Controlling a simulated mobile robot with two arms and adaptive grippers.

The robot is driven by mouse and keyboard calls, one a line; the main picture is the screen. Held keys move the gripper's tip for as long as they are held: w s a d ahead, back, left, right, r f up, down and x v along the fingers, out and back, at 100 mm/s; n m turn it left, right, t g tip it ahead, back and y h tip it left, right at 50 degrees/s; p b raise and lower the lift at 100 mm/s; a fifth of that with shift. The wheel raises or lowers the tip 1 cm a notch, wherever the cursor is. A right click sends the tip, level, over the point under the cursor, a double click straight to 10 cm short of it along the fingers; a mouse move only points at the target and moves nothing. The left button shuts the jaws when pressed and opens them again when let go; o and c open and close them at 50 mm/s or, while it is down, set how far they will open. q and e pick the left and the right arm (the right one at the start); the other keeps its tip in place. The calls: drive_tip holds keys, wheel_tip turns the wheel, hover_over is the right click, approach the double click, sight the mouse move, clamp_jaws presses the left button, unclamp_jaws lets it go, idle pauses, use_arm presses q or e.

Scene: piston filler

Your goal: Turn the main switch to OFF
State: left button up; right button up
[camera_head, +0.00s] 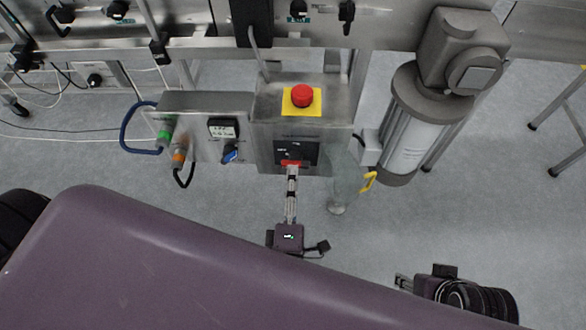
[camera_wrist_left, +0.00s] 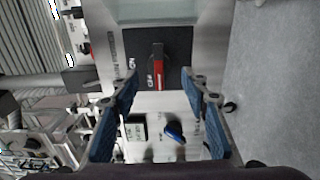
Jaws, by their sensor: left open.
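The main switch is a red handle (camera_head: 290,163) on a black plate on the front of a steel box. In the left wrist view the red handle (camera_wrist_left: 158,72) stands along the picture's vertical on its black plate, with small white lettering beside it. I cannot tell its setting for sure. My left gripper (camera_head: 291,176) is just in front of the switch. In the left wrist view its blue-padded fingers (camera_wrist_left: 160,84) are spread, one to each side of the handle, and neither visibly touches it. My right gripper (camera_head: 402,283) is at the lower right, away from the box; its fingers are unclear.
A red emergency button (camera_head: 302,96) on a yellow plate sits on the same box. A grey box with a blue knob (camera_head: 230,152) and cable plugs stands to the left. A motor with a cylinder (camera_head: 415,130) is to the right. The floor in front is clear.

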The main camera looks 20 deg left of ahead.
use_arm(q)
drive_tip(key=v, duration=0.8)
idle(0.4)
